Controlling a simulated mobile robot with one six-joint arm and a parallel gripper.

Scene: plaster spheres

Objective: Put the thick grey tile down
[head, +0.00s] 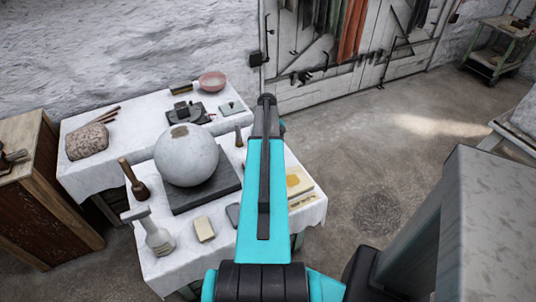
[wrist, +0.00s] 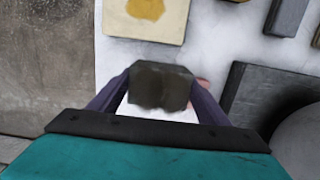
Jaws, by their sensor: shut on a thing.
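The thick grey tile (wrist: 160,86) is dark and blocky in the wrist view. My gripper (wrist: 158,92) is shut on it, with a purplish finger at each side. White cloth of the table (wrist: 212,45) shows around the tile. I cannot tell whether the tile touches the cloth or hangs above it. In the head view my teal arm covers the gripper and the tile. That view shows the front table (head: 180,262) to the left of and behind the arm.
A yellow-stained board (head: 299,182) lies by the table's right edge. A large plaster sphere (head: 187,155) rests on a dark slab (head: 185,205). A mallet (head: 138,188), a pale block (head: 204,229) and a small grey block (head: 233,214) stand nearby. Bare floor (head: 340,140) lies right.

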